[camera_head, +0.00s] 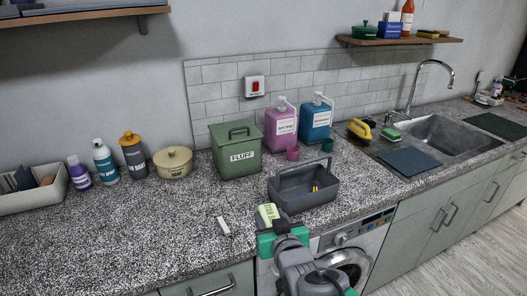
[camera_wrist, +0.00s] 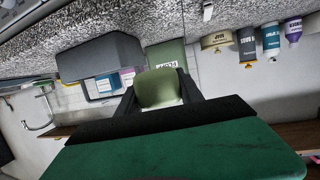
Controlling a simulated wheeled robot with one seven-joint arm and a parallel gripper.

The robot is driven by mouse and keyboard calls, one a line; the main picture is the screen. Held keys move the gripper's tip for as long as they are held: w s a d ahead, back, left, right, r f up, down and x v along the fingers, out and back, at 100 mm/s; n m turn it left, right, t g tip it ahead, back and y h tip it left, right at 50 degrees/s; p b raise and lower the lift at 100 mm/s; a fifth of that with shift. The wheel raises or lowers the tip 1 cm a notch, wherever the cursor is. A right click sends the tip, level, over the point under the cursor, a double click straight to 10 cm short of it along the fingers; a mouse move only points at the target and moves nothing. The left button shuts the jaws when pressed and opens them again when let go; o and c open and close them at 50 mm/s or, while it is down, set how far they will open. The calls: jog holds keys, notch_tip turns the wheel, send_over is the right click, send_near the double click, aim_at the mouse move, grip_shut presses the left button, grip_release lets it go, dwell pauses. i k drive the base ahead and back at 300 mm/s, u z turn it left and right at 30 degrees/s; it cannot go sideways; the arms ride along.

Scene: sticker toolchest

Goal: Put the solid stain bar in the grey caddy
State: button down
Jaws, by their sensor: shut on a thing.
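A pale green block (camera_head: 268,213), which I take for the solid stain bar, is held in my gripper (camera_head: 272,226) near the counter's front edge; its label is too small to read. In the wrist view the bar (camera_wrist: 158,88) sits between the two dark fingers, and my gripper (camera_wrist: 160,92) is shut on it. The grey caddy (camera_head: 315,201) stands on the counter just behind and to the right of the bar, its handle upright and small yellow and blue things inside. The caddy (camera_wrist: 95,57) also shows at the upper left of the wrist view. The bar is outside the caddy.
A green FLUFF bin (camera_head: 240,166), pink bottle (camera_head: 281,131) and blue bottle (camera_head: 315,121) stand behind. Two small cups (camera_head: 292,154) are near the caddy. A small white item (camera_head: 223,226) lies left of my gripper. The left counter is mostly clear; a sink (camera_head: 437,135) is right.

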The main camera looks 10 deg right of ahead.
aim_at(304, 180)
jog(key=u, duration=3.35)
jog(key=k, duration=1.55)
jog(key=z, duration=0.35)
